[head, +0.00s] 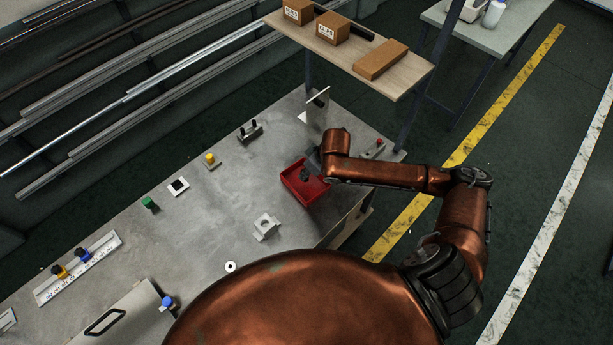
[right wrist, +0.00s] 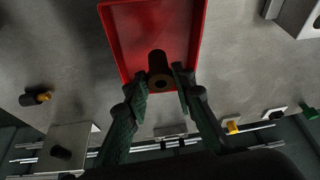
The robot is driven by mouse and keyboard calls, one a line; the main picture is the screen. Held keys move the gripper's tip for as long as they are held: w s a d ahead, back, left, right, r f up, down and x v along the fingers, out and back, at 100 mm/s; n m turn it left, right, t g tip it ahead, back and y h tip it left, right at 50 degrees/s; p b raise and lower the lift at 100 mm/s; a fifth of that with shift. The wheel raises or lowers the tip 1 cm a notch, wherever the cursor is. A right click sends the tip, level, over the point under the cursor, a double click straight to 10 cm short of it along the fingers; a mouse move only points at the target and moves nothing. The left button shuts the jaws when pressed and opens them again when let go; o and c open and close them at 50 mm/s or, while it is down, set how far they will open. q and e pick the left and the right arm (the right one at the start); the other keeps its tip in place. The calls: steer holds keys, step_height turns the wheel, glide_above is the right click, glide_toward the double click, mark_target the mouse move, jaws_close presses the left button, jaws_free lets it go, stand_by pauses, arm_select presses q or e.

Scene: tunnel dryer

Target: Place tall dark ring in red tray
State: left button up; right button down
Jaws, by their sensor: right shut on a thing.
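The red tray (head: 304,184) stands on the grey workbench in the head view, below the end of my right arm. It fills the upper middle of the right wrist view (right wrist: 200,25). My right gripper (head: 308,170) is over the tray. In the right wrist view its two fingers (right wrist: 158,84) are shut on the dark ring (right wrist: 158,62), a dark cylinder with a hole in its end face. The ring shows against the tray floor; I cannot tell whether it touches it. My left gripper is in neither view.
A wooden shelf (head: 375,50) with cardboard boxes stands above the back of the bench. A grey block (head: 265,227), a white ring (head: 230,267) and several small fixtures sit on the bench left of the tray. Bare bench (head: 220,215) lies between them.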

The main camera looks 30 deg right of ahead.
steer(key=shift+w+f, duration=0.1)
steer(key=shift+f, duration=1.6)
steer(key=shift+f, duration=0.1)
steer(key=c, duration=1.6)
jaws_free()
steer(key=p+v, duration=0.1)
steer(key=v, duration=1.1)
